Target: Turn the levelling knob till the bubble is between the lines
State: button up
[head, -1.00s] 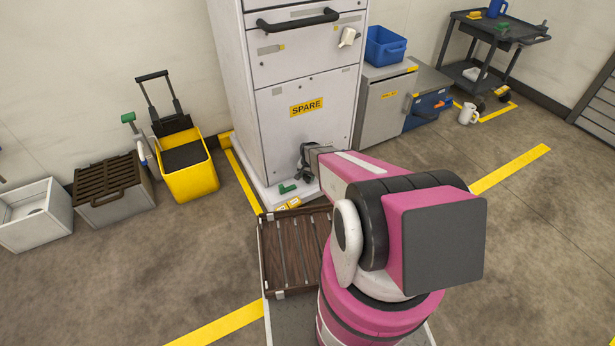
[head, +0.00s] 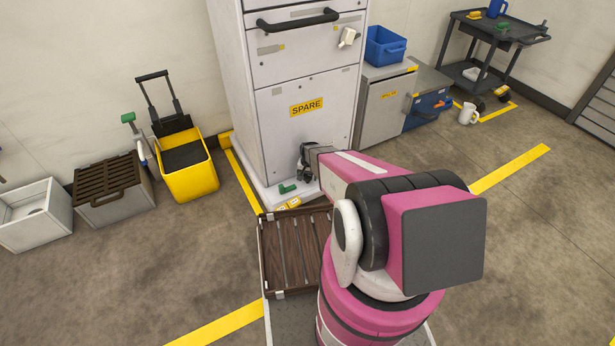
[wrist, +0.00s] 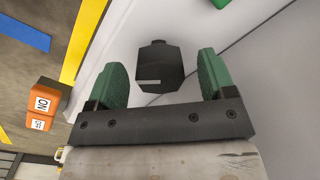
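The knob (wrist: 160,68) is a dark faceted block with a light line on its face, set against a pale surface in the wrist view. My gripper (wrist: 163,60) is open, with one green finger on each side of the knob and a visible gap on both sides. In the head view my gripper (head: 306,166) is at the lower front of the white cabinet (head: 290,80) marked SPARE; the knob cannot be made out there. A green piece (head: 288,188) lies low by the cabinet's base. No bubble or lines can be made out.
An orange block (wrist: 50,97) with an ON label is at the left of the wrist view. A brown slatted panel (head: 285,250) is in front of the cabinet. A yellow bucket (head: 188,178) stands left, a grey cabinet (head: 384,112) right. Open floor lies at the right.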

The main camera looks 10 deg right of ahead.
aim_at(308, 176)
jog(key=shift+r, duration=0.1)
notch_tip(308, 176, up, 7)
jog(key=shift+d+r, duration=0.1)
jog(key=shift+r, duration=0.05)
dwell(0.3)
jog(key=shift+s, duration=0.1)
